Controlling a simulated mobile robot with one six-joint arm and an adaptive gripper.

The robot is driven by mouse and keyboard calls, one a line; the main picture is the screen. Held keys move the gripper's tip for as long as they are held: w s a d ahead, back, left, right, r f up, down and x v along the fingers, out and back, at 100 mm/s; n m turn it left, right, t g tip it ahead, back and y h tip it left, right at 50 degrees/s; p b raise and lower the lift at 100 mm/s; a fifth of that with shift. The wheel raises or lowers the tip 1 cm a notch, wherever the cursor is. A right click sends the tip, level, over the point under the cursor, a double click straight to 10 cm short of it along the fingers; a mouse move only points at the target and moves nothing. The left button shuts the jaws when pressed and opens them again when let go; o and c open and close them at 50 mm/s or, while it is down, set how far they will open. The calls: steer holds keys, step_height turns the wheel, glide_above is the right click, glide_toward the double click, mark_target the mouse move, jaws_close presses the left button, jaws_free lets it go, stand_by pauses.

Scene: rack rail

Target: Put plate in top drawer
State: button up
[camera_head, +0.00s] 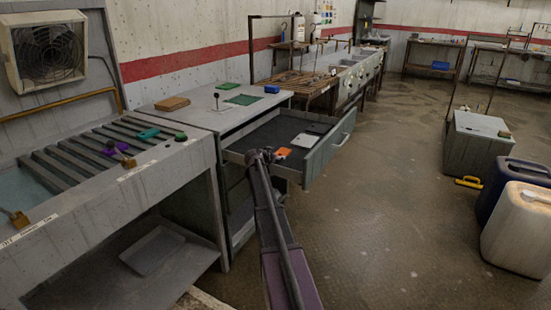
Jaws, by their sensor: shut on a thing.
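The top drawer (330,148) of the grey cabinet is pulled open to the right, its dark inside showing. My gripper (268,155) is at the end of my purple arm, at the drawer's near side. It is shut on a small flat orange plate (284,152), which shows just right of the fingers, over the drawer; I cannot tell whether it touches the floor. The fingertips are small and partly hidden by the wrist.
The cabinet top (205,110) holds a brown block (172,103), green pieces (242,99) and a blue block (272,89). A slatted bench (95,165) stands at left. Jerrycans (518,235) and a grey bin (476,145) stand at right.

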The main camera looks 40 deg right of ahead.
steer(key=shift+s+a+f+b, duration=0.15)
steer(key=shift+s+f+b, duration=0.1)
steer(key=shift+b, duration=0.15)
steer(key=o, duration=1.1)
steer(key=shift+o, duration=0.2)
steer(key=shift+a, duration=0.1)
steer(key=shift+s, duration=0.1)
steer(key=shift+r+p, duration=0.15)
steer(key=shift+p, duration=0.15)
steer(key=shift+w+a+r+p, duration=0.2)
steer(key=shift+r+p, duration=0.1)
steer(key=shift+p, duration=0.2)
steer(key=p+v, duration=0.4)
steer(key=v, duration=0.7)
steer(key=shift+r, duration=0.15)
